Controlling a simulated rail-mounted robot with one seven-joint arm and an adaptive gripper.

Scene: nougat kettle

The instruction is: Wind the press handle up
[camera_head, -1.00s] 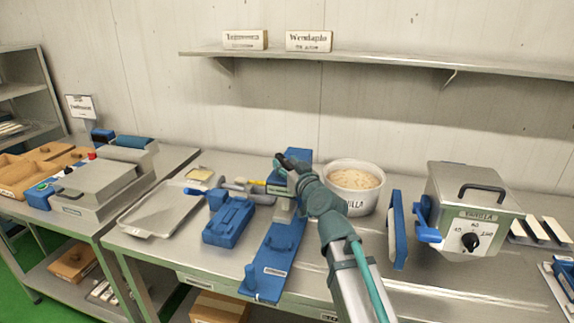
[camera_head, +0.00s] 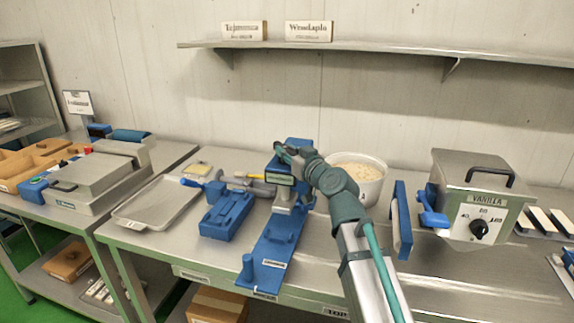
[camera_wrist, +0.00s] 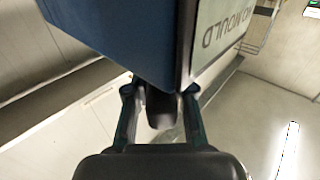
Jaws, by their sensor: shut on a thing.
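The press is a blue upright (camera_head: 299,146) with a labelled head (camera_head: 279,178) on a long blue base (camera_head: 270,262) in the middle of the bench. My gripper (camera_head: 282,149) is at the top of the press, reaching in from the right. In the wrist view my gripper (camera_wrist: 160,92) has its two fingers on either side of a dark, rounded handle grip (camera_wrist: 160,112) and is shut on it. The blue press head (camera_wrist: 125,40) with its white label fills the top of that view. The rest of the handle is hidden by my gripper and the head.
The vanilla kettle (camera_head: 478,200) with a dial and a blue lever stands further right. A blue mould block (camera_head: 227,217) and a metal tray (camera_head: 160,203) lie to the left. A wall shelf (camera_head: 380,50) runs above.

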